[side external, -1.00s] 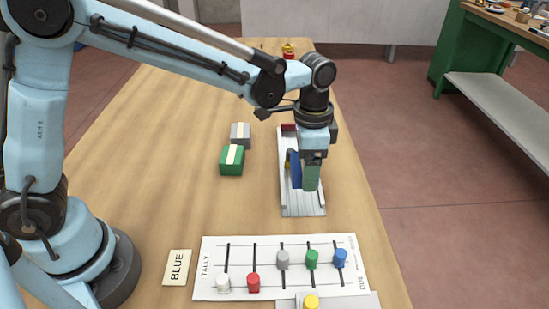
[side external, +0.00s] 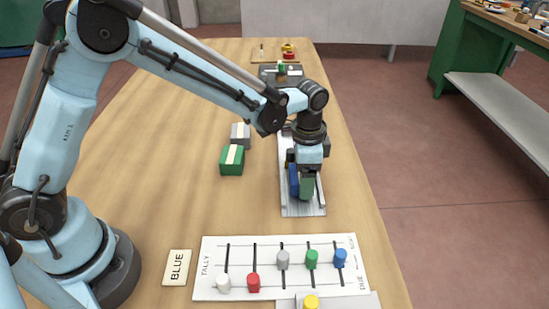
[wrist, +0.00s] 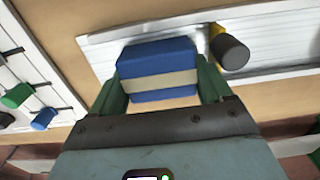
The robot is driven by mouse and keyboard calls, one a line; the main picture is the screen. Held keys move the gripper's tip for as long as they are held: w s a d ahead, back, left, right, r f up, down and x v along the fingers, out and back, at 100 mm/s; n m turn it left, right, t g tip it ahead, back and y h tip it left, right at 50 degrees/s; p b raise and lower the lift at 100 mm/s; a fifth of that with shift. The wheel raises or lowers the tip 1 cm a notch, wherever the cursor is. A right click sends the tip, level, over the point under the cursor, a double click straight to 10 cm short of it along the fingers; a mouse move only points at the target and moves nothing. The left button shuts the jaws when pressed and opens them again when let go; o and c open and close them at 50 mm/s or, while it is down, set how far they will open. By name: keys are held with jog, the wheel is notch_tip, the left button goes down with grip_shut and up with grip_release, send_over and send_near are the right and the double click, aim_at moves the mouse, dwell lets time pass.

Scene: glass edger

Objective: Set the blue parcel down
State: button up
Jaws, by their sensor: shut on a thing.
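The blue parcel (wrist: 155,68), a block with a cream band, is between the green fingers of my gripper (wrist: 160,88) in the wrist view. My gripper is shut on it. In the side view, my gripper (side external: 302,186) is low over the white ribbed tray (side external: 302,209), and part of the blue parcel (side external: 293,181) shows beside the near green finger. The tray also shows behind the parcel in the wrist view (wrist: 105,50). I cannot tell whether the parcel touches the tray.
A green parcel (side external: 231,161) and a grey parcel (side external: 240,130) stand left of the tray. The tally board (side external: 213,256) with coloured knobs and a BLUE card (side external: 177,267) lie in front. A dark cylinder (wrist: 230,52) stands close beside the parcel. The table's left middle is clear.

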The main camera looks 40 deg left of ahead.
jog(key=o, duration=0.9)
jog(key=shift+f, duration=0.1)
notch_tip(320, 180, up, 12)
jog(key=shift+s+a+r+n+t, duration=0.2)
jog(key=shift+s+a+n+t, duration=1.15)
jog(key=shift+s+a, duration=0.85)
jog(key=shift+s+a+r+n+t, duration=0.2)
jog(key=shift+s+a+n+t, duration=0.85)
jog(key=shift+s+a+n, duration=1.1)
jog(key=shift+s+a+r+n+t, duration=0.2)
jog(key=shift+s+a+n+t, duration=0.9)
jog(key=shift+s+a, duration=1.15)
jog(key=shift+s+d, duration=0.35)
